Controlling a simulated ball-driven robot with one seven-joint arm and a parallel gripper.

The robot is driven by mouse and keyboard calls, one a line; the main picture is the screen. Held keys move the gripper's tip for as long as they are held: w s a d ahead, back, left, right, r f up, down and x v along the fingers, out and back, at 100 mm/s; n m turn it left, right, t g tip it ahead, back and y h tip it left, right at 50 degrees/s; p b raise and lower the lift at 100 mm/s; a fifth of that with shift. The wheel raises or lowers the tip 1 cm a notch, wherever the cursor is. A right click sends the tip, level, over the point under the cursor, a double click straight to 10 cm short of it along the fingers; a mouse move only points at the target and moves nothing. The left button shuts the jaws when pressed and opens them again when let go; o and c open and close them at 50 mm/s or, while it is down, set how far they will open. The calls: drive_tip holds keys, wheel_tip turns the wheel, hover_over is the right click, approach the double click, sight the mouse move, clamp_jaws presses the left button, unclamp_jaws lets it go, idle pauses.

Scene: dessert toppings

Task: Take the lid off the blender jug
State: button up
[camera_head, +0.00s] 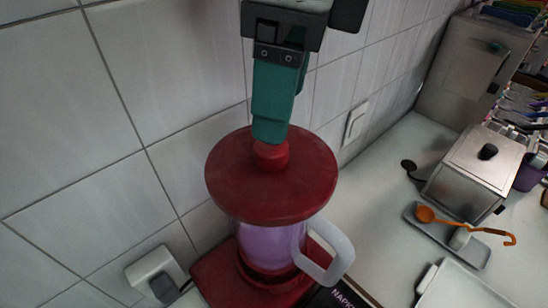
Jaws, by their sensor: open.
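The blender lid (235,187) is a wide, dark red disc with a short round knob (268,157) in its middle. It sits on top of the purplish, see-through jug (268,245), which has a white handle (335,253) on its right. The jug stands upright on a red base (217,278). My gripper (271,132) has teal fingers, points down and is directly over the knob. In this view its tips overlap the knob's top; I cannot tell whether they touch it. The gripper is open, though the finger gap is hidden from this angle.
A tiled wall stands close behind the blender, with a socket and plug (157,274) at lower left. On the counter at right are a steel lidded container (480,165), a tray (478,250) with an orange ladle (455,219), and a white tray (450,290).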

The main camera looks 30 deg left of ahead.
sight(271, 161)
drive_tip(key=shift+s+a+f+p, duration=0.2)
drive_tip(key=shift+f+p, duration=0.2)
drive_tip(key=shift+f, duration=1.05)
drive_tip(key=shift+s+a+f+p, duration=0.15)
drive_tip(key=shift+f+p, duration=0.25)
drive_tip(key=shift+f, duration=1)
drive_tip(key=shift+w, duration=0.1)
drive_tip(key=shift+c, duration=0.4)
drive_tip(key=shift+r, duration=0.1)
drive_tip(key=c, duration=1.2)
